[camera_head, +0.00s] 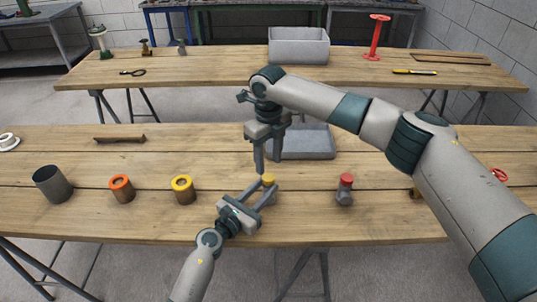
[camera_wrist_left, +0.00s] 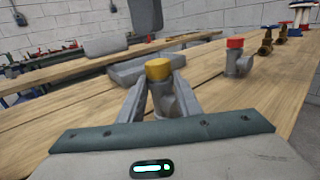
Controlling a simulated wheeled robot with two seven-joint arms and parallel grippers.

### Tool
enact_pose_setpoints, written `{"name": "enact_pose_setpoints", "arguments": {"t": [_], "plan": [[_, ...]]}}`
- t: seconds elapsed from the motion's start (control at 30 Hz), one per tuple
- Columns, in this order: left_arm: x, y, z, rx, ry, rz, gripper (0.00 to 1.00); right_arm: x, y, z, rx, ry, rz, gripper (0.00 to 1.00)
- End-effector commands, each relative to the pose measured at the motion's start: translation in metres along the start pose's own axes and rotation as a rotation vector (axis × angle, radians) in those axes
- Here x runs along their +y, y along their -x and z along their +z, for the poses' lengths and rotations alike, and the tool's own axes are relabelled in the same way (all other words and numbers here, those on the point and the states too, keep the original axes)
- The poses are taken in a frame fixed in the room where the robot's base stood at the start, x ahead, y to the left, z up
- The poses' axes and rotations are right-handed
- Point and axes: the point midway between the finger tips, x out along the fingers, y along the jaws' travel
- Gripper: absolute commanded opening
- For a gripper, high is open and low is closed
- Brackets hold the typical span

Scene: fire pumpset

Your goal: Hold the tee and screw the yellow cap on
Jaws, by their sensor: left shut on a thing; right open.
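A grey tee (camera_wrist_left: 165,103) stands upright between the fingers of my left gripper (camera_head: 264,190), which is shut on it; in the head view the fingers mostly hide it. The yellow cap (camera_head: 268,179) sits on top of the tee, and it also shows in the left wrist view (camera_wrist_left: 158,69). How far it is threaded cannot be seen. My right gripper (camera_head: 267,165) is open, pointing down just above and behind the cap, apart from it. Its lower part shows at the top of the left wrist view (camera_wrist_left: 146,15).
A second tee with a red cap (camera_head: 345,189) stands to the right. A yellow-rimmed cup (camera_head: 183,190), an orange-rimmed cup (camera_head: 121,189) and a dark grey cylinder (camera_head: 52,184) stand left. A grey tray (camera_head: 315,142) lies behind my right gripper. The front edge is close.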

Motion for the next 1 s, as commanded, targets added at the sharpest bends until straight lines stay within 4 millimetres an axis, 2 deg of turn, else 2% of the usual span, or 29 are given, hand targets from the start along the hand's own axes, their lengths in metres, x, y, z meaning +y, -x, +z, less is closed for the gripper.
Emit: {"name": "enact_pose_setpoints", "arguments": {"t": [0.2, 0.4, 0.6, 0.87, 1.0], "plan": [[0.000, 0.000, 0.000, 0.001, 0.000, 0.000, 0.00, 0.001, -0.029, 0.000, 0.001, 0.000, 0.001, 0.45], [0.000, 0.000, 0.000, 0.001, 0.000, 0.000, 0.00, 0.000, -0.051, 0.000, 0.001, -0.001, 0.001, 0.45], [0.000, 0.000, 0.000, 0.001, 0.000, 0.000, 0.00, 0.000, -0.060, 0.000, 0.000, -0.001, 0.001, 0.45], [0.000, 0.000, 0.000, 0.001, 0.000, 0.000, 0.00, 0.000, -0.060, 0.000, 0.000, -0.001, 0.001, 0.45], [0.000, 0.000, 0.000, 0.001, 0.000, 0.000, 0.00, 0.000, -0.060, 0.000, 0.000, -0.001, 0.001, 0.11]]}}
